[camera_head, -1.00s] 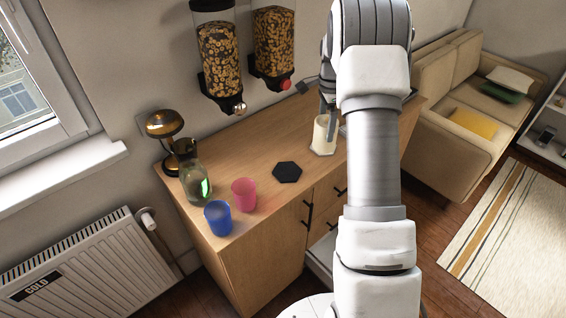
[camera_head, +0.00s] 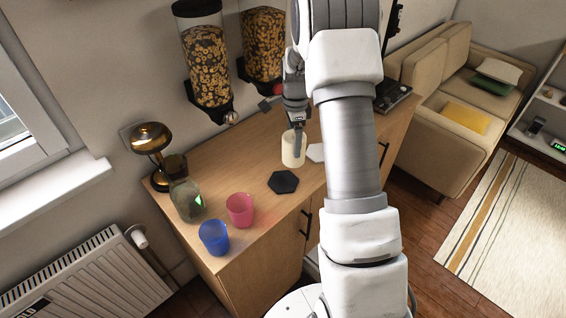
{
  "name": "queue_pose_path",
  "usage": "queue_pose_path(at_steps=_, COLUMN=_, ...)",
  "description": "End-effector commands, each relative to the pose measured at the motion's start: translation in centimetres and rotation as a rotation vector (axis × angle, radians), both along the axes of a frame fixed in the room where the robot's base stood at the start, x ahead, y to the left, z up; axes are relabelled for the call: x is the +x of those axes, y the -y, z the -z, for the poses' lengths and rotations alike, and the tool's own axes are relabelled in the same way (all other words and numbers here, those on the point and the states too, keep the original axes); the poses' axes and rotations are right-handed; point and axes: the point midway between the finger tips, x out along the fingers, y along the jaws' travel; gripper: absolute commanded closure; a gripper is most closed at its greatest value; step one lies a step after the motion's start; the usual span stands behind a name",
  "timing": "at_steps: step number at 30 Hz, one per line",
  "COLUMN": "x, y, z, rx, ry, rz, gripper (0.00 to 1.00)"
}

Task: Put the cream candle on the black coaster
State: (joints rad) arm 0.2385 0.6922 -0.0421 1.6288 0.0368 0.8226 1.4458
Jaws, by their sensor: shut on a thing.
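The cream candle (camera_head: 290,151) is held upright in my gripper (camera_head: 297,140), above or near the wooden counter. My gripper is shut on it from above, and one dark finger shows against the candle's side. The black hexagonal coaster (camera_head: 283,182) lies bare on the counter, just in front of the candle in the picture. The candle is apart from it. I cannot tell exactly how high the candle is off the counter.
A white hexagonal coaster (camera_head: 316,153) lies right of the candle, partly hidden by my arm. A pink cup (camera_head: 240,210), a blue cup (camera_head: 214,238), a glass carafe (camera_head: 187,201) and a brass lamp (camera_head: 152,139) stand left. Cereal dispensers (camera_head: 207,65) hang behind.

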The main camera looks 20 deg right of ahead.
Motion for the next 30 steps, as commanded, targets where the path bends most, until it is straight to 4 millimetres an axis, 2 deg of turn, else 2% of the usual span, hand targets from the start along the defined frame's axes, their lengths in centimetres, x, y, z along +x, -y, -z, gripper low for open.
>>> queue_pose_path(at_steps=3, x=-0.9, y=-2.2, z=1.2, rx=0.0, ry=-0.001, rz=-0.002, gripper=0.93)
queue_pose_path(at_steps=8, x=-1.3, y=-3.6, z=2.2, rx=0.0, ry=0.002, rz=0.0, gripper=0.93)
queue_pose_path(at_steps=13, x=-1.4, y=-3.8, z=3.3, rx=0.0, ry=0.0, rz=0.001, gripper=0.93)
queue_pose_path(at_steps=20, x=-1.4, y=-3.8, z=6.3, rx=0.0, ry=0.0, rz=0.001, gripper=0.93)
queue_pose_path(at_steps=30, x=-1.4, y=-3.8, z=6.8, rx=-0.001, ry=0.003, rz=0.001, gripper=0.93)
